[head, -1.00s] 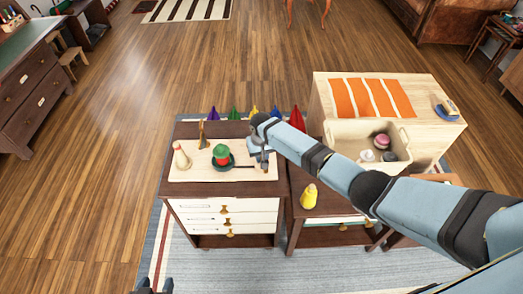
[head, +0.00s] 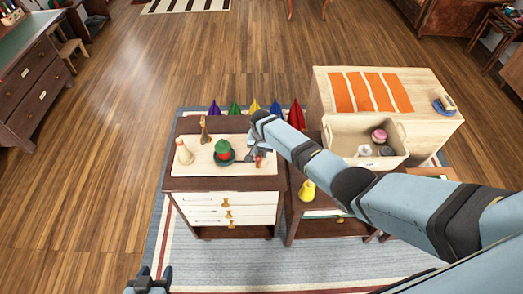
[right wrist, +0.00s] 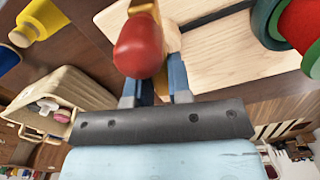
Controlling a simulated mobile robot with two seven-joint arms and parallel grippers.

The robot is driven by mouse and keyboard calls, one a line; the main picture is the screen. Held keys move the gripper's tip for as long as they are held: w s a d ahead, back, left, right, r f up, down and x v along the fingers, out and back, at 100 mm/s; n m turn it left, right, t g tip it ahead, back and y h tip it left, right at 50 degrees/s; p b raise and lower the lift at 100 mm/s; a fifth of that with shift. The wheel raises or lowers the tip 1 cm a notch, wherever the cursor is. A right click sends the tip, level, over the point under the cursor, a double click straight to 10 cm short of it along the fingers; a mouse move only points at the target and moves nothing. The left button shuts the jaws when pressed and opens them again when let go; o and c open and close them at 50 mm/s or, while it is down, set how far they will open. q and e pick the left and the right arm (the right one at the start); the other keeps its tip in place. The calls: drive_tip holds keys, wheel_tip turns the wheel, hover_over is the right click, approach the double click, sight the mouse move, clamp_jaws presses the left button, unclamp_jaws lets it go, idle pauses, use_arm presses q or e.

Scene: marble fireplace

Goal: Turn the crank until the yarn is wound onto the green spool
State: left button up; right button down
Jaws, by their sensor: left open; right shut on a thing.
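The winder's pale wooden board (head: 208,174) lies on a dark brown cabinet. The green spool (head: 224,158) stands upright on it, with red at its middle; in the right wrist view, the green flange (right wrist: 265,22) and red part (right wrist: 302,25) show at the top right. A cream cone (head: 184,153) stands at the board's left. My right gripper (head: 256,158) is at the board's right side, shut on the crank's red knob (right wrist: 139,45), which shows between its fingers. The crank's arm is mostly hidden. My left gripper (head: 150,281) is open and empty, low in front of the cabinet.
A brass-coloured upright piece (head: 204,130) stands at the board's back. Several coloured cones (head: 255,108) stand behind the cabinet. A yellow bottle-shaped object (head: 308,190) is on the lower table to the right. A cream bin (head: 345,140) holds small items beside it.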

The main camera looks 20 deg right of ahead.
drive_tip(key=c, duration=1)
unclamp_jaws()
drive_tip(key=shift+c, duration=0.2)
drive_tip(key=shift+r, duration=0.15)
wheel_tip(320, 180, up, 14)
drive_tip(key=shift+f+p, duration=0.2)
drive_tip(key=shift+p, duration=0.2)
